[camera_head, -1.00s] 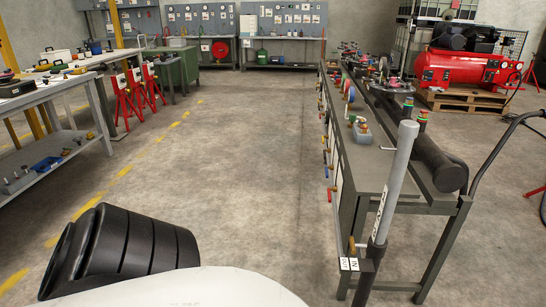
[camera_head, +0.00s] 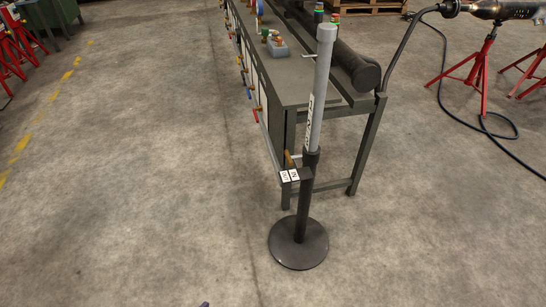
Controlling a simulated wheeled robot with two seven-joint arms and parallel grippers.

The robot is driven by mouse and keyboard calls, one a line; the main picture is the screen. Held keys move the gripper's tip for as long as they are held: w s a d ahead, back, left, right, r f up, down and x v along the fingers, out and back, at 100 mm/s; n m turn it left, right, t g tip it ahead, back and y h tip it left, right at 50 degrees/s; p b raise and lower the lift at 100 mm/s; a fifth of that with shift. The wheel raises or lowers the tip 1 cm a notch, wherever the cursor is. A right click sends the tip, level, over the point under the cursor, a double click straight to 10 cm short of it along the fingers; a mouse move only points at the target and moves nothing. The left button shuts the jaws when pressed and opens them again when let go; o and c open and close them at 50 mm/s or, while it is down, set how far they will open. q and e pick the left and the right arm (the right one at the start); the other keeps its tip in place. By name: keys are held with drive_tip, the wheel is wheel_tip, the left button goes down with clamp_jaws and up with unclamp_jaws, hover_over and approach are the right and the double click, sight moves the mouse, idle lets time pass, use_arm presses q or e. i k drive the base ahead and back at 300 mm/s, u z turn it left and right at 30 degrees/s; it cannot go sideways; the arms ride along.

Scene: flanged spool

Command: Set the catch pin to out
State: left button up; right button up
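The catch pin (camera_head: 290,159) is a small brass-coloured piece at the collar of a floor stand. It sits just above two small white label plates (camera_head: 289,175), which appear to read OUT on the left and IN on the right. At this size I cannot tell which label the pin stands at. The stand has a light grey upper tube (camera_head: 321,85), a dark lower post (camera_head: 303,211) and a round dark base (camera_head: 299,244). It is upright with a slight lean in the picture.
A long grey bench (camera_head: 296,88) stands just behind the stand, with a black cylinder (camera_head: 356,67) on its right side. Red tripod stands (camera_head: 476,75) and a dark cable (camera_head: 505,135) are at the right. The floor left and in front is clear.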

sight(289, 158)
drive_tip(key=u, duration=0.4)
drive_tip(key=k, duration=0.45)
drive_tip(key=u, duration=0.85)
drive_tip(key=i, duration=1.25)
drive_tip(key=z, duration=0.85)
